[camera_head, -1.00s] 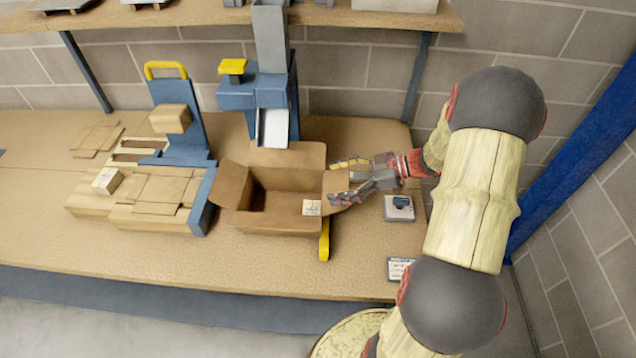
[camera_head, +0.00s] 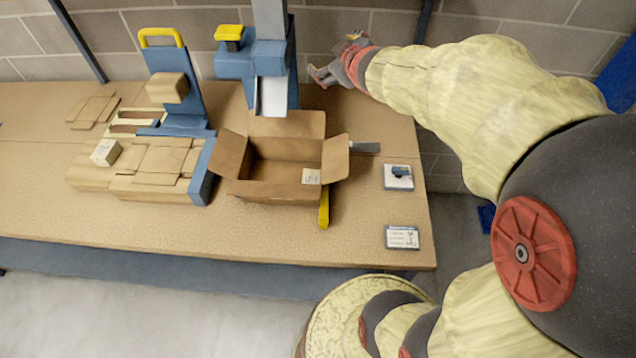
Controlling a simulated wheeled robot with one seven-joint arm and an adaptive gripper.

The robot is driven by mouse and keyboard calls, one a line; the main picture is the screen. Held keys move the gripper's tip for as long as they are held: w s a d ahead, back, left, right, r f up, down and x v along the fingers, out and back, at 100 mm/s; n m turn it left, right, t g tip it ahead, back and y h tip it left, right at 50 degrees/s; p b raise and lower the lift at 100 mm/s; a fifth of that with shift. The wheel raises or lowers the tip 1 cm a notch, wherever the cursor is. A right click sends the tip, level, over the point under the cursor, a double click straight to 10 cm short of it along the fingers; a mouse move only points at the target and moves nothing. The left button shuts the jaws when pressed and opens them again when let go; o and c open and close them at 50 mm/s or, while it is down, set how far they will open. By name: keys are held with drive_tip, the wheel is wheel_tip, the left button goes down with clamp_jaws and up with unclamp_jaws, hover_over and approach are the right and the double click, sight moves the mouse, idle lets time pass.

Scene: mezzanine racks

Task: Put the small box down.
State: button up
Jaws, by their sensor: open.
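My gripper (camera_head: 335,58) is open and empty, raised near the back wall, right of the blue press-like column. It is clear of the boxes. A small pale box (camera_head: 105,152) with a white face sits at the left end of the tan slatted stack on the bench. A small brown box (camera_head: 167,88) is at the upright blue back of the blue frame. A larger open carton (camera_head: 262,189) with its flaps spread stands mid-bench; its inside looks empty where visible. I cannot tell which of the two smaller boxes is the task's.
The blue column (camera_head: 268,60) with a yellow-topped part stands behind the carton. A yellow bar (camera_head: 324,208) and a grey strip (camera_head: 366,147) lie by the carton. A small device (camera_head: 398,177) and a label card (camera_head: 402,237) lie at the right. The front of the bench is clear.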

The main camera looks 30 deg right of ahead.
drive_tip(key=s+a+f+m+g+y, duration=0.1)
drive_tip(key=s+a+f+m+g, duration=0.1)
drive_tip(key=s+a, duration=0.8)
drive_tip(key=s+a+f+m+g+y, duration=0.2)
drive_tip(key=s+a, duration=0.8)
drive_tip(key=s, duration=0.8)
drive_tip(key=f+g, duration=0.1)
drive_tip(key=g, duration=0.1)
drive_tip(key=shift+a+g, duration=0.4)
drive_tip(key=shift+f, duration=0.1)
